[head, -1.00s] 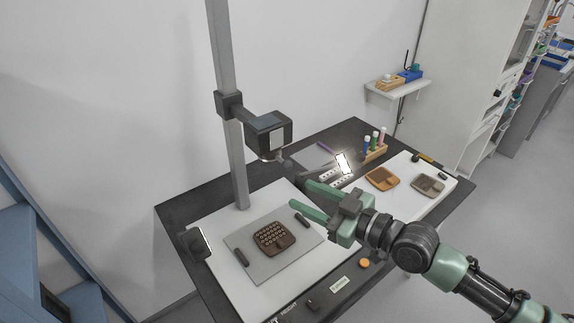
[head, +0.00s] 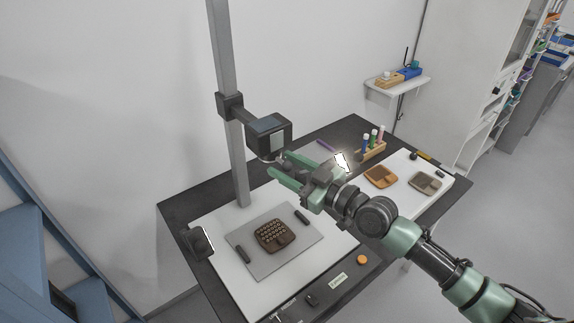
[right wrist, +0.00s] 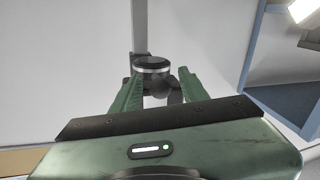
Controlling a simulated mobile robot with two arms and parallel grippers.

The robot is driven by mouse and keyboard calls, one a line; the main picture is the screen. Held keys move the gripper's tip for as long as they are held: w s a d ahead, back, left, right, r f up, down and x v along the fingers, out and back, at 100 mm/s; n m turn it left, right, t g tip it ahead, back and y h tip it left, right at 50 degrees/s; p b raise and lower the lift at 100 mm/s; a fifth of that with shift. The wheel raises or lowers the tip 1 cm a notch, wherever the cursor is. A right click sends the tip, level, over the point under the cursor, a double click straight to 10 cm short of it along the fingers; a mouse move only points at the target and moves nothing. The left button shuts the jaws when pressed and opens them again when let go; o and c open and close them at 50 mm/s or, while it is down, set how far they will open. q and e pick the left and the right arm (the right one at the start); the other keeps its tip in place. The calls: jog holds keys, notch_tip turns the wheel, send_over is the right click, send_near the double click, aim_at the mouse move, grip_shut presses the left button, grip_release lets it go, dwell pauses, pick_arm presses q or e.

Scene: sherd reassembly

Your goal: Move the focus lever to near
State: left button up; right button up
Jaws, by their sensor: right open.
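The dark camera head (head: 268,136) is fixed to the upright grey column (head: 229,110) above the table. Its round lens end points down, and it shows as a dark ring with a pale band (right wrist: 152,66) in the right wrist view. I cannot make out a separate focus lever; the gripper may hide it. My right gripper (head: 279,164) is open, with its green fingers just below the camera head. In the right wrist view its fingers (right wrist: 158,80) stand on either side of the lens end, seemingly without touching it. My left gripper is not in view.
Below, a grey mat (head: 290,262) on a white board carries a dark studded sherd (head: 274,235) and two black bars.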

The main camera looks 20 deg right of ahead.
grip_shut()
dwell(1.3)
